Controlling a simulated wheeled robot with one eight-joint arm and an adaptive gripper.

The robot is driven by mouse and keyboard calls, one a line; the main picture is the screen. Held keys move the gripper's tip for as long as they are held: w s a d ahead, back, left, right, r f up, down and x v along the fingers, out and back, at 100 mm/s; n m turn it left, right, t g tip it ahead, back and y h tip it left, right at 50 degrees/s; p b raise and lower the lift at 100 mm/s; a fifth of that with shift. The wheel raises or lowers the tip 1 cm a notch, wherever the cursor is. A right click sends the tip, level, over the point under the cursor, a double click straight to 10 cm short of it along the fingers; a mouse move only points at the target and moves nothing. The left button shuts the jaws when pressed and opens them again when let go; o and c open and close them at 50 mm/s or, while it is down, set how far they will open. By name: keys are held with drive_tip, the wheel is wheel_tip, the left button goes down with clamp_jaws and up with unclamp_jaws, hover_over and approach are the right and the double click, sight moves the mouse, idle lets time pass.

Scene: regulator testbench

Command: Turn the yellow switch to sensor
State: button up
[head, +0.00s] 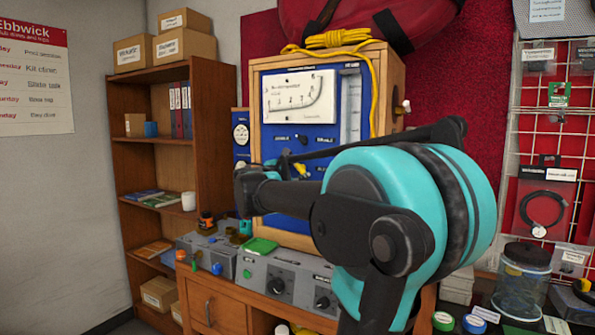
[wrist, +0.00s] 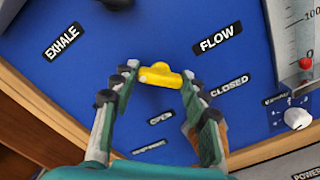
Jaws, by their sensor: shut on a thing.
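The yellow switch (wrist: 161,75) is a short knob on a blue panel (wrist: 105,62) in the wrist view. Its bar lies nearly level across the picture, tilted slightly down to the right. My gripper (wrist: 159,71) has one finger at each end of the knob and is shut on it. Labels around it read EXHALE (wrist: 63,41), FLOW (wrist: 218,38), CLOSED (wrist: 229,86) and OPEN (wrist: 160,118). I cannot read a sensor label. In the head view my arm covers much of the lower panel, and a small yellow part (head: 302,170) shows beside it.
A white knob (wrist: 297,118) and a red-tipped gauge tube (wrist: 305,62) are at the right of the panel in the wrist view. Grey control boxes (head: 288,283) stand in front, below my arm.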

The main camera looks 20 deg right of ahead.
idle(0.3)
drive_tip(key=o, duration=1.2)
drive_tip(key=shift+c, duration=0.2)
drive_tip(key=shift+a, duration=0.15)
drive_tip(key=v, duration=1.2)
